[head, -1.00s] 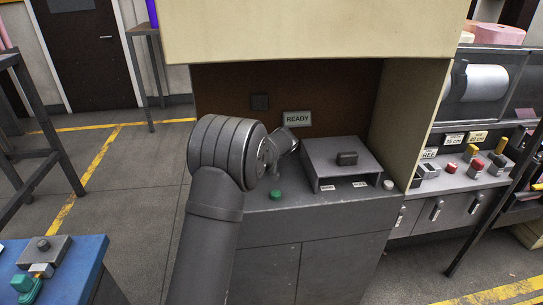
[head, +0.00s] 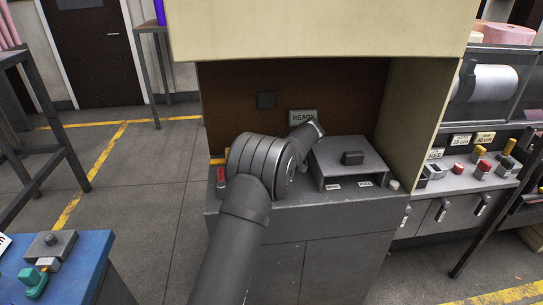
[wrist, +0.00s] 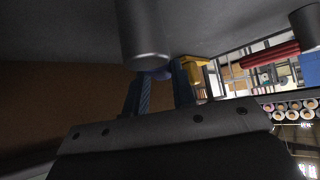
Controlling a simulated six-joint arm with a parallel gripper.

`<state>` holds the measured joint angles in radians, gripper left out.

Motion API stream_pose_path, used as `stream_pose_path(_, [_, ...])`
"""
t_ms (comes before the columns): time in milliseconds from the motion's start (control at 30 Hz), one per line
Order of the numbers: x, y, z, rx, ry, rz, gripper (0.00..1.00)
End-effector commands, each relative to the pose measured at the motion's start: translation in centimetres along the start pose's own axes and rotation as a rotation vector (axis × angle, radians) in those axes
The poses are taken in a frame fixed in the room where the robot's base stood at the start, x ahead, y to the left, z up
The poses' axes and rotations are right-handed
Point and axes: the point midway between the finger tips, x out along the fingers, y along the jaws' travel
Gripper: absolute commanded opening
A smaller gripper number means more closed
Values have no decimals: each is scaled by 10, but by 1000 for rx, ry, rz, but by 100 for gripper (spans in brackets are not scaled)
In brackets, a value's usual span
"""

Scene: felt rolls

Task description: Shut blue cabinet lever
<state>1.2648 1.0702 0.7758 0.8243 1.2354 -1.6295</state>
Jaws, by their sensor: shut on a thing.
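The blue cabinet (head: 75,262) stands at the lower left of the head view. A grey block with a knob (head: 50,242) and a teal handle (head: 35,282) sit on its top; I cannot tell which is the lever. My gripper is hidden behind my arm in the head view. In the wrist view my gripper (wrist: 158,92) has its two blue ribbed fingers around a small blue-violet piece (wrist: 157,74), mostly hidden behind a grey cylinder (wrist: 145,40). What that piece belongs to is unclear.
A grey box (head: 348,160) stands right of my wrist. A red handle (head: 221,176) is close to its left.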

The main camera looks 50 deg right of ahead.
Motion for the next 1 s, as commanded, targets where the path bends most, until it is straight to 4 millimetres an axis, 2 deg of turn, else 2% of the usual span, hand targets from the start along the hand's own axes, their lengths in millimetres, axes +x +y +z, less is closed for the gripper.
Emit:
stream_pose_path(300, [0,-4,1,-76,-2,-76,0])
stream_pose_path(800, [-1,-4,0,-88,-2,-87,0])
stream_pose_path(833, [-1,-4,0,-88,-2,-87,27])
stream_pose_path(933, [-1,-5,0,-88,-1,-87,45])
stream_pose_path(1000, [0,-5,0,-88,-1,-87,45])
